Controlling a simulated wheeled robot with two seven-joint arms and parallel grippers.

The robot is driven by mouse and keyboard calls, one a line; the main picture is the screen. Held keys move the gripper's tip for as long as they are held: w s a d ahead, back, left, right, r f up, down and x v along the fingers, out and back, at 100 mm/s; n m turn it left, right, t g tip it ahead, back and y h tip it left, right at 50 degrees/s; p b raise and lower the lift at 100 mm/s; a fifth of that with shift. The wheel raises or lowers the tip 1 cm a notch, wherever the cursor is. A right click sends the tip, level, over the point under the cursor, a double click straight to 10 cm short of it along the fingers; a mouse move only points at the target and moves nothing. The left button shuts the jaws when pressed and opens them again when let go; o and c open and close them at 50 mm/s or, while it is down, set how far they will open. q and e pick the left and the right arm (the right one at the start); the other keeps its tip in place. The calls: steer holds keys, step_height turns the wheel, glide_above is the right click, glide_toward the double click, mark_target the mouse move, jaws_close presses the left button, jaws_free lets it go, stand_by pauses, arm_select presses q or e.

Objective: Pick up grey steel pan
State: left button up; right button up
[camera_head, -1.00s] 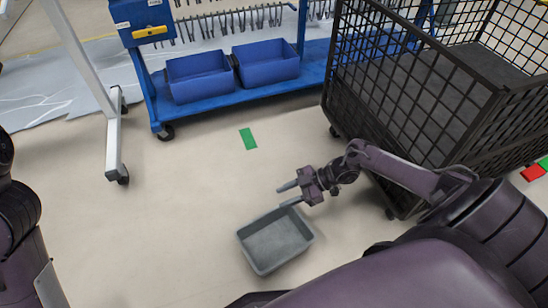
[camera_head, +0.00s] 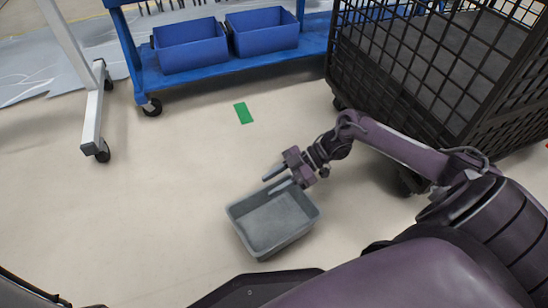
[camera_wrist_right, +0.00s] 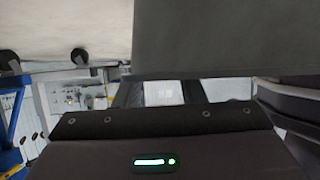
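The grey steel pan (camera_head: 272,222) is an open rectangular tray on the floor, in the lower middle of the head view. Its inside looks empty. My right gripper (camera_head: 268,185) is at the pan's far rim, with its two fingers apart. The lower finger overlaps the rim in the picture; I cannot tell whether it touches. In the right wrist view a large grey surface of the pan (camera_wrist_right: 225,40) fills the upper right, just beyond the fingers (camera_wrist_right: 162,93). My left gripper is out of view.
A black mesh cage cart (camera_head: 440,75) stands at right, close to my right arm. A blue rack with blue bins (camera_head: 190,48) stands at the back. A white stand leg (camera_head: 93,120) is at left. A green floor mark (camera_head: 243,113) lies behind the pan. Floor to the left is clear.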

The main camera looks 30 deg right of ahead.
steer(key=shift+x, duration=0.95)
steer(key=shift+c, duration=0.3)
jaws_close()
stand_by(0.4)
